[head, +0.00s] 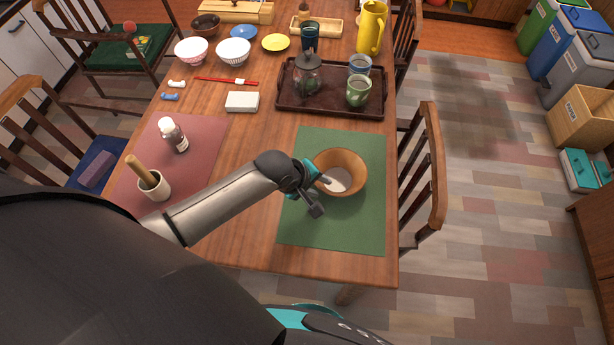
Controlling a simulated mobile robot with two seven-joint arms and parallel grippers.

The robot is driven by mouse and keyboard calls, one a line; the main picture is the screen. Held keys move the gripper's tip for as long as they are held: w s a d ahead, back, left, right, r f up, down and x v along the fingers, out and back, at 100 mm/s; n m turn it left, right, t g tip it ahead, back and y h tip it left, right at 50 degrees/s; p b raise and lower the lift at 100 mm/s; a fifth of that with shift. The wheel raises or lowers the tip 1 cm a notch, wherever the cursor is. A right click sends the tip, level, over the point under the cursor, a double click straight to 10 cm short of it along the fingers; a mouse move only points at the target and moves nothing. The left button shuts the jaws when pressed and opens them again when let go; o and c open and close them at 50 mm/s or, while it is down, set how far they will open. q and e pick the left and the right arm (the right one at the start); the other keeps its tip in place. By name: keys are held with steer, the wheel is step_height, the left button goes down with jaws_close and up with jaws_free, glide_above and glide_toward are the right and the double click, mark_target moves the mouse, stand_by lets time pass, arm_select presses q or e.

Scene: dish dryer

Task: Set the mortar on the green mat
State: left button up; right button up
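The mortar (155,190) is a small whitish cup on the red mat at the left, with a wooden pestle (136,170) leaning in it. The green mat (335,233) lies at the table's right front. A wooden bowl (350,160) with something white inside stands on it. My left gripper (322,181) is at the bowl's left rim, away from the mortar; a teal fingertip overlaps the bowl's inside. I cannot tell whether it grips the rim. My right gripper is not in view.
A dark tray (315,105) with a glass jar and cups is behind the green mat. A white box (242,102) lies left of the tray. Chairs (425,170) flank the table. The green mat's front is clear.

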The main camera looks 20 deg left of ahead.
arm_select(q)
steer(key=p+v, duration=0.3)
steer(key=v, duration=0.6)
steer(key=shift+s+r, duration=0.15)
steer(key=shift+r, duration=0.05)
